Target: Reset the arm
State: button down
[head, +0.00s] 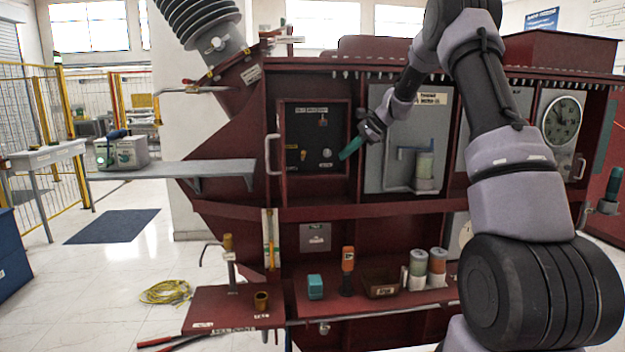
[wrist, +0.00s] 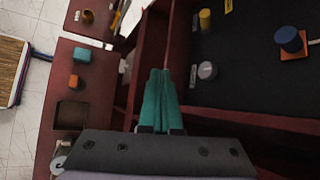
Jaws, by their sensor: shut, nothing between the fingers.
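My gripper (head: 352,148) is in front of the upper part of the dark red transformer cabinet (head: 330,212), at the right edge of the open black panel compartment (head: 314,160). In the wrist view its two teal fingers (wrist: 159,98) lie together, with nothing between them. My arm reaches in from the right of the head view, bent at the elbow. Whether the fingers touch the compartment frame cannot be told.
The lower shelf (head: 330,300) holds a teal block (head: 315,287), an orange-topped tool (head: 347,270), a brown bin (head: 381,284) and two canisters (head: 418,268). A grey side shelf (head: 175,170) juts out left. Yellow cable (head: 167,291) lies on the floor.

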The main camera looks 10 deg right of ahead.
jog(key=s+r+n+h, duration=0.25)
jog(key=s+r, duration=0.45)
jog(key=s, duration=0.4)
jog(key=s+r+n+h, duration=0.1)
jog(key=s+r+n, duration=0.2)
jog(key=s+r, duration=0.6)
jog(key=s+d+f+n+t+h, duration=0.1)
jog(key=s+f+n, duration=0.1)
jog(key=s, duration=1)
jog(key=s+d+f+n+t+h, duration=0.1)
jog(key=s+f+n+t, duration=0.1)
jog(key=s, duration=1)
jog(key=shift+s+d+n, duration=0.3)
jog(key=shift+n, duration=0.55)
jog(key=c, duration=1.5)
grip_release()
jog(key=shift+h, duration=0.25)
jog(key=shift+c, duration=0.2)
